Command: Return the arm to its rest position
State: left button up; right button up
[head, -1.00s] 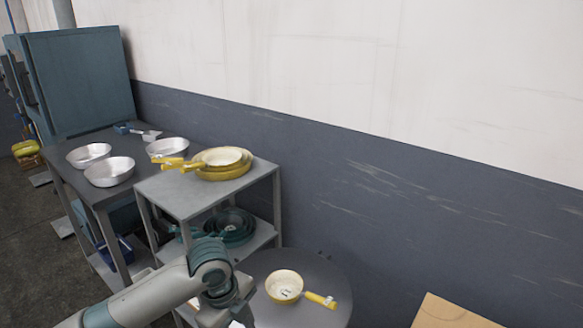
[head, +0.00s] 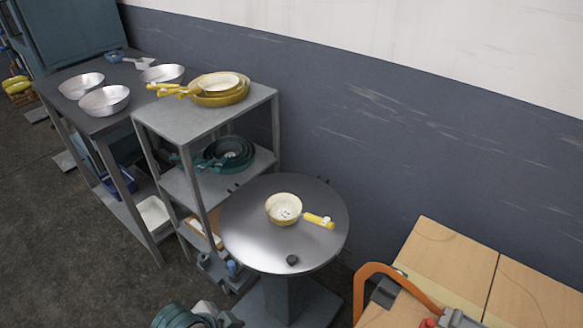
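My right gripper is not in view. A small yellow pan (head: 284,209) with a cream inside stands on the round grey table (head: 245,235), its yellow handle pointing right and slightly toward me. Nothing is touching the pan.
A grey shelf (head: 185,118) holds stacked yellow pans (head: 222,88) on top and dark green pans (head: 230,152) below. A dark table (head: 70,112) behind it bears silver bowls (head: 104,100). A wooden-topped surface (head: 440,245) with an orange bar (head: 362,285) stands at the lower right.

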pick_arm(q)
jog(key=s+a+f+n+y, duration=0.35)
jog(key=s+a+n, duration=0.45)
jog(key=s+a, duration=0.4)
jog(key=w+d+f+t, duration=0.1)
jog(key=w+d+f, duration=0.1)
jog(key=f, duration=0.8)
jog(key=w+d+f, duration=0.1)
jog(key=w+f, duration=0.2)
jog(key=f, duration=0.8)
jog(key=s+f, duration=0.3)
jog(key=f, duration=0.5)
jog(key=s+d+f+t+h, duration=0.1)
jog(key=s+f, duration=0.3)
jog(key=f, duration=0.5)
jog(key=shift+s+f+m, duration=0.15)
jog(key=shift+s+m, duration=0.05)
jog(key=shift+m, duration=0.2)
jog(key=shift+d, duration=0.1)
